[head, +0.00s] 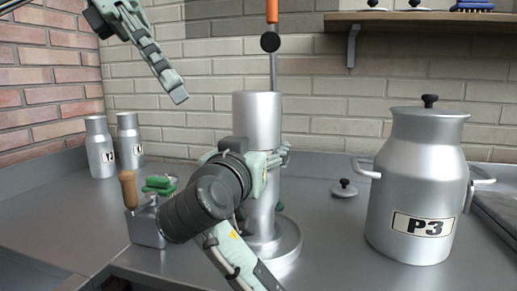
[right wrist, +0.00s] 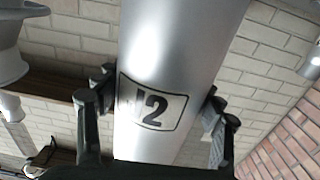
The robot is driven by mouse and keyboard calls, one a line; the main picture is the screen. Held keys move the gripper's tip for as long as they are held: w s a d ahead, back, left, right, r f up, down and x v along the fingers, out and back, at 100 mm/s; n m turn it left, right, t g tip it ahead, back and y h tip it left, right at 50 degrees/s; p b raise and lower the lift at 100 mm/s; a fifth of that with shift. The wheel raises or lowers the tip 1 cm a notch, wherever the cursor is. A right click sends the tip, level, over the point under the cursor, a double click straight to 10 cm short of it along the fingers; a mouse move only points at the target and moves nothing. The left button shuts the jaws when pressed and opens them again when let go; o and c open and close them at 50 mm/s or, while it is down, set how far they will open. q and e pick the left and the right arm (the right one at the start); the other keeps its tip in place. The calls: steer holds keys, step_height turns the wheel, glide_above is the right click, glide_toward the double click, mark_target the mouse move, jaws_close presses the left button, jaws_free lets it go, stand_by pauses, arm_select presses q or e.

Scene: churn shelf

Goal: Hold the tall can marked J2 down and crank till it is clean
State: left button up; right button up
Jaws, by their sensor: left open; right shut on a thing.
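The tall can marked J2 (head: 257,115) stands upright on a round metal base (head: 288,242) at the middle of the counter. Its J2 label (right wrist: 152,103) faces the right wrist camera. My right gripper (right wrist: 158,92) is shut around the can's body, one finger on each side; in the head view my right arm hides part of the can. A wooden upright handle (head: 128,190) stands at a small metal box (head: 147,226) left of the can, likely the crank. My left gripper (head: 150,58) is open and empty, high above the counter at upper left.
A rod with an orange handle (head: 272,11) and black ball (head: 270,42) rises above the can. A green piece (head: 159,185) sits by the box. A large can P3 (head: 413,180) and a loose lid (head: 344,189) stand right. Two smaller cans (head: 100,148) stand back left. A shelf (head: 420,17) hangs upper right.

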arm_select(q)
steer(key=w+a+f+t+y, duration=0.2)
steer(key=w+a+f+y, duration=0.1)
steer(key=a+y, duration=0.15)
steer(key=y, duration=0.3)
glide_above(126, 172)
steer(key=f, duration=0.1)
steer(key=shift+h, duration=0.25)
step_height(126, 172, down, 12)
steer(key=shift+c, duration=0.3)
jaws_close()
